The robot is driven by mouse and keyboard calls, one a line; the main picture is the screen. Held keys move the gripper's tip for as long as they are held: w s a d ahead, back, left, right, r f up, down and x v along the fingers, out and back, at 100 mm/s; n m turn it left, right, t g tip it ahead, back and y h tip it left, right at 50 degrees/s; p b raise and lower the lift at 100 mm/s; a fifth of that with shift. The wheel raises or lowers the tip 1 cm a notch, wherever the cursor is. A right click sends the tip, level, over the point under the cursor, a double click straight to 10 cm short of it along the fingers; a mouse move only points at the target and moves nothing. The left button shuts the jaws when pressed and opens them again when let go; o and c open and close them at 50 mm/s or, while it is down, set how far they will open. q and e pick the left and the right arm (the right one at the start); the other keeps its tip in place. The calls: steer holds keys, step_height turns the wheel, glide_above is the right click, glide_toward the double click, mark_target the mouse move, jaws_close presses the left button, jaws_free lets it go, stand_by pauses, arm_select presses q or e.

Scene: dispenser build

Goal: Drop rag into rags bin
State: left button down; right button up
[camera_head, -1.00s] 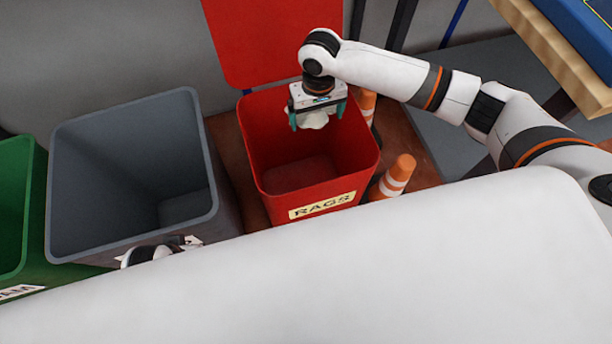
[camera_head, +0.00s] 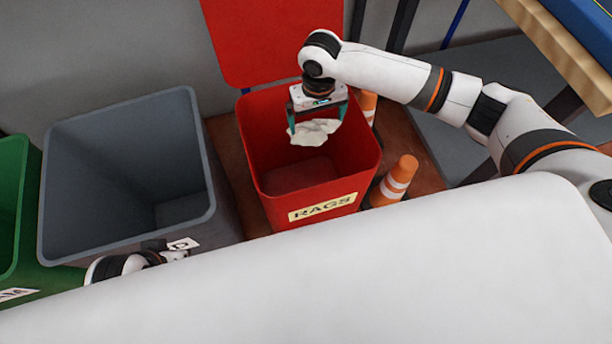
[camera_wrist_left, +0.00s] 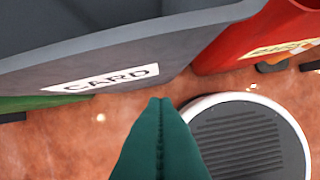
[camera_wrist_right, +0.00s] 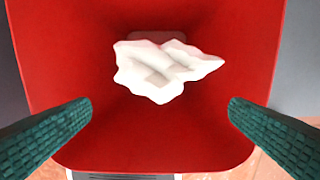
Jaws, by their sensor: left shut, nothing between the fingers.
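The red rags bin (camera_head: 311,211) stands open, its lid (camera_head: 270,40) raised at the back. The crumpled white rag (camera_head: 315,132) is in the bin's mouth, below my right gripper (camera_head: 318,116). In the right wrist view the rag (camera_wrist_right: 160,70) is apart from both fingers, with the red inside of the bin around it. My right gripper is wide open above the bin. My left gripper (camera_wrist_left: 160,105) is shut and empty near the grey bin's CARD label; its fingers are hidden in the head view.
The grey card bin (camera_head: 120,235) stands left of the rags bin, with a green bin (camera_head: 12,200) beyond it. Orange traffic cones (camera_head: 396,180) stand close to the right. A table edge (camera_head: 570,65) is at upper right.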

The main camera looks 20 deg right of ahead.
steer(key=shift+r, duration=0.1)
arm_select(q)
steer(key=s+p+x, duration=0.1)
steer(key=p+x, duration=0.2)
steer(key=x, duration=0.7)
steer(key=shift+s+f+g+p, duration=0.2)
steer(key=shift+f+g+p, duration=0.1)
steer(key=shift+f, duration=0.15)
arm_select(e)
step_height(320, 180, up, 12)
arm_select(q)
steer(key=shift+d, duration=0.1)
